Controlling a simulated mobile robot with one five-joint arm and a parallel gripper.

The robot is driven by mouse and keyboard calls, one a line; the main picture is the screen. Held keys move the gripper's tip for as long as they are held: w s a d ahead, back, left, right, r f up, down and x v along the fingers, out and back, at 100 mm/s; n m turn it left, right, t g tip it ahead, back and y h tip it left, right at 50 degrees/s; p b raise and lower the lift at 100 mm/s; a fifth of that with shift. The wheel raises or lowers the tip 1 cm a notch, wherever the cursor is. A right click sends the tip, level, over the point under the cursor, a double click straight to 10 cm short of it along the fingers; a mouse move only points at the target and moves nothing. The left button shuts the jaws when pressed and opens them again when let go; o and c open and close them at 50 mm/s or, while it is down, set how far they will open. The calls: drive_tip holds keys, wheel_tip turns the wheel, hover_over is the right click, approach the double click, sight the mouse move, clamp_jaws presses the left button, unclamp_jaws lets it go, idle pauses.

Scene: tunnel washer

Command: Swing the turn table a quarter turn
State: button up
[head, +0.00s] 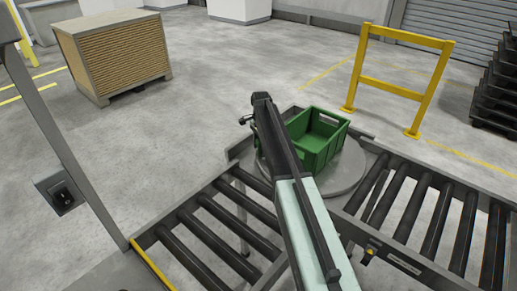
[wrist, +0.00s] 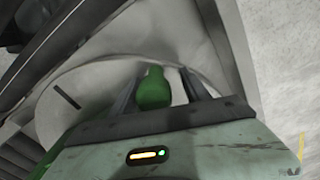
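The turn table (head: 347,178) is a round grey disc between two roller conveyors. A green crate (head: 318,141) stands on it. In the wrist view the pale disc (wrist: 95,82) fills the middle, with a dark slot-like mark at its left. A rounded green knob (wrist: 154,90) stands between the two dark fingers of my gripper (wrist: 160,70). The fingers look apart, with a gap at the knob's right side; whether the left finger touches it is unclear. In the head view my arm hides the fingertips and the knob.
Roller conveyors lie left (head: 215,222) and right (head: 425,215) of the disc. A yellow guard rail (head: 405,88) stands behind it. A switch box (head: 62,193) is on a post at left.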

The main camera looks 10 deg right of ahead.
drive_tip(key=shift+s+a+r, duration=0.1)
drive_tip(key=shift+s+a, duration=0.05)
drive_tip(key=shift+a, duration=0.05)
wheel_tip(320, 180, up, 8)
drive_tip(key=p, duration=0.8)
